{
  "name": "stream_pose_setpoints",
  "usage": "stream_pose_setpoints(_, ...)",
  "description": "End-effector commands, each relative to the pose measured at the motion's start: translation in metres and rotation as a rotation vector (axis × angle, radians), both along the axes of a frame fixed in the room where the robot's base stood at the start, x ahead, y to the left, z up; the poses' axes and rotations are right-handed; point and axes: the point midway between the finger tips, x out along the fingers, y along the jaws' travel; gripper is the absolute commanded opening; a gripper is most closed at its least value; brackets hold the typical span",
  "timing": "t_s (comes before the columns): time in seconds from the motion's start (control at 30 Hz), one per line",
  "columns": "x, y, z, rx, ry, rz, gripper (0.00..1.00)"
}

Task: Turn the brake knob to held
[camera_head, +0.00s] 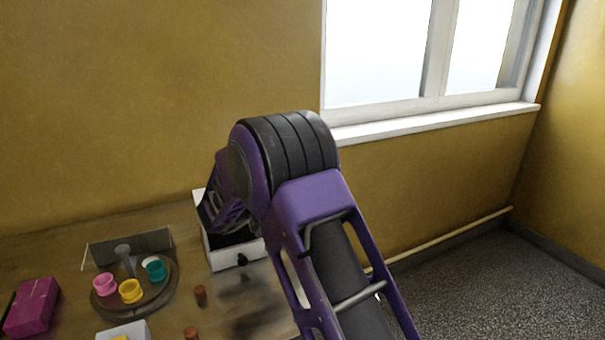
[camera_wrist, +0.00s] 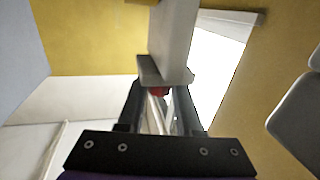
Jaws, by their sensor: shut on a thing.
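My gripper (camera_wrist: 158,98) is seen from behind in the wrist view, with its two dark fingers closed in on a small red part (camera_wrist: 158,91). Only a sliver of this red part shows between the fingertips, just under a pale grey block (camera_wrist: 172,40). I cannot tell whether it is the brake knob or which way it is turned. In the head view a white open-topped box (camera_head: 225,258) has a small black knob (camera_head: 242,259) on its front. My purple arm covers the back of this box and hides the fingertips there.
A round turntable (camera_head: 163,291) on the wooden table carries a pink cup (camera_head: 104,284), a yellow cup (camera_head: 131,291) and a teal cup (camera_head: 155,271). A magenta box (camera_head: 32,307) lies at left. Brown cylinders (camera_head: 200,295) and a white container (camera_head: 123,332) stand near the front.

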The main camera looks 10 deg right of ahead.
Motion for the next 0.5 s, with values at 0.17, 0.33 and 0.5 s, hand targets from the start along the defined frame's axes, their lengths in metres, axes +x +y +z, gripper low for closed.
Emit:
stream_pose_setpoints(0.17, 0.0010, 0.0001, 0.0023, -0.002, -0.002, -0.064, 0.00)
stream_pose_setpoints(0.33, 0.0011, -0.0002, 0.0019, -0.002, -0.003, -0.094, 0.00)
stream_pose_setpoints(0.5, 0.0007, -0.0008, 0.0018, -0.002, -0.004, -0.103, 0.00)
